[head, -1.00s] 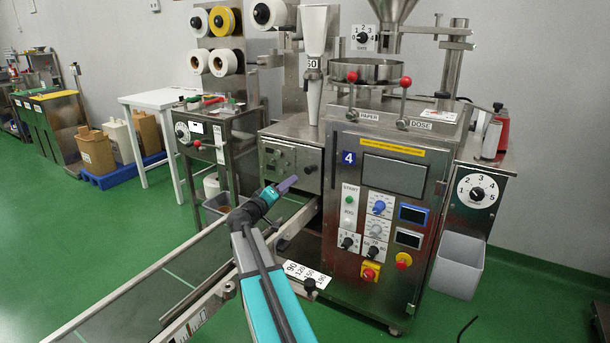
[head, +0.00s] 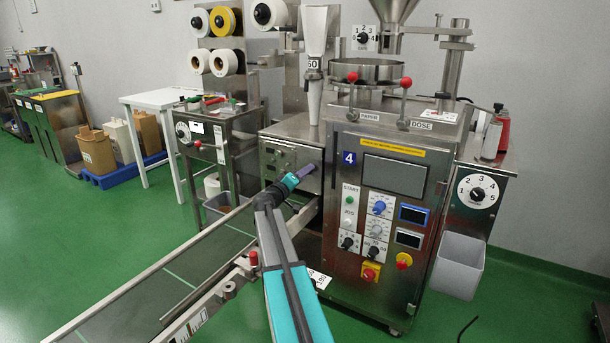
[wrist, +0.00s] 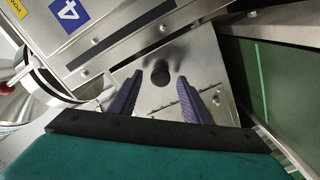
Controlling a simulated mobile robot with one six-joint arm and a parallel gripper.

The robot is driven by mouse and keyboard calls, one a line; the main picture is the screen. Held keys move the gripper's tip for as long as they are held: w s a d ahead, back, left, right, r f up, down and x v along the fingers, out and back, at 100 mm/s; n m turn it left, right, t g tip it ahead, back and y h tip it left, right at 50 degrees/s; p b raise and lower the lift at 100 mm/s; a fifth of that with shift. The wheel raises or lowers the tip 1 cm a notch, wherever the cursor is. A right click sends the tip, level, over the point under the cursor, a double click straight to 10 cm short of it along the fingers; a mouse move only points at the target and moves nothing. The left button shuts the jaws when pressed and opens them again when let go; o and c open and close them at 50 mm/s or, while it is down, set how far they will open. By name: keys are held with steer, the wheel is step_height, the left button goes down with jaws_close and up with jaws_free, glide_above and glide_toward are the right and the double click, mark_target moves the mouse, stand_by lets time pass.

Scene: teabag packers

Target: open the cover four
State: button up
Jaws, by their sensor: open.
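Machine four (head: 338,260) is a steel cabinet with a blue "4" label (head: 349,158), which also shows at the top left of the wrist view (wrist: 68,14). In the wrist view, a bare metal plate with a dark round knob (wrist: 160,73) lies ahead of my gripper (wrist: 158,78); it appears to be the cover (wrist: 205,62). A hinge-like seam runs across its lower part. The purple fingers are open, one on each side of the knob in the picture; I cannot tell whether they touch it. In the head view, my gripper (head: 304,171) is at the machine's left side.
A conveyor (head: 150,285) with a raised metal rail runs under my arm to the machine. A red knob (head: 253,259) stands on its rail. A grey bin (head: 457,264) hangs on the machine's right side.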

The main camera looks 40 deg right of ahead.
steer(key=shift+x, duration=0.8)
